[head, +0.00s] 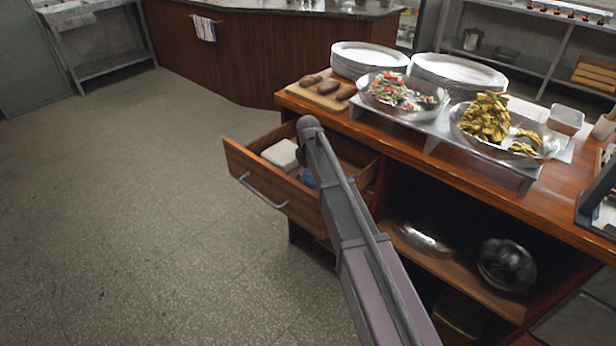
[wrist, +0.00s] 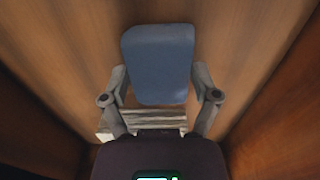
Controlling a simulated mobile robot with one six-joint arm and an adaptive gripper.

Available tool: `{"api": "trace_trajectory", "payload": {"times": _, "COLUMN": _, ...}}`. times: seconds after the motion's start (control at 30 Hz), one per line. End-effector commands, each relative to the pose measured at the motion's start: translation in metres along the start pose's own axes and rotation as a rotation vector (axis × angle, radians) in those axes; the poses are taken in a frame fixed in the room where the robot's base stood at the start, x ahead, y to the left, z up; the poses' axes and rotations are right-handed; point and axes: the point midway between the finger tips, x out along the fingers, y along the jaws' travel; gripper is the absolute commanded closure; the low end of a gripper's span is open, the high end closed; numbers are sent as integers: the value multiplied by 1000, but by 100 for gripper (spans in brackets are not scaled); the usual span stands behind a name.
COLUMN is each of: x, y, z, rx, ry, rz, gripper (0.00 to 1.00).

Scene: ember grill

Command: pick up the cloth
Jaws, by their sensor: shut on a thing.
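A blue, smooth, rounded-cornered piece that looks like the folded cloth (wrist: 158,62) is between the fingers of my gripper (wrist: 161,80) in the wrist view. My gripper is shut on it, with one finger at each side. A bit of the blue cloth (head: 307,178) also shows in the head view, inside the open drawer (head: 256,186). My arm hides the gripper itself and most of the cloth there. I cannot tell whether the cloth touches the drawer floor.
A white block-like item (head: 283,154) lies in the drawer, left of the cloth. Drawer walls stand close on both sides in the wrist view. The counter above holds a board of potatoes (head: 325,91), plates (head: 370,56) and food bowls. The floor at left is clear.

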Motion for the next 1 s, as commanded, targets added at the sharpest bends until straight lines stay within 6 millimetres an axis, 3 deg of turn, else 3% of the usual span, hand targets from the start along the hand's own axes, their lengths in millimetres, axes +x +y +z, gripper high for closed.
{"api": "trace_trajectory", "payload": {"times": 1.0, "x": -89, "y": 0, "z": 0, "rx": 0, "ry": 0, "rz": 0, "gripper": 64}}
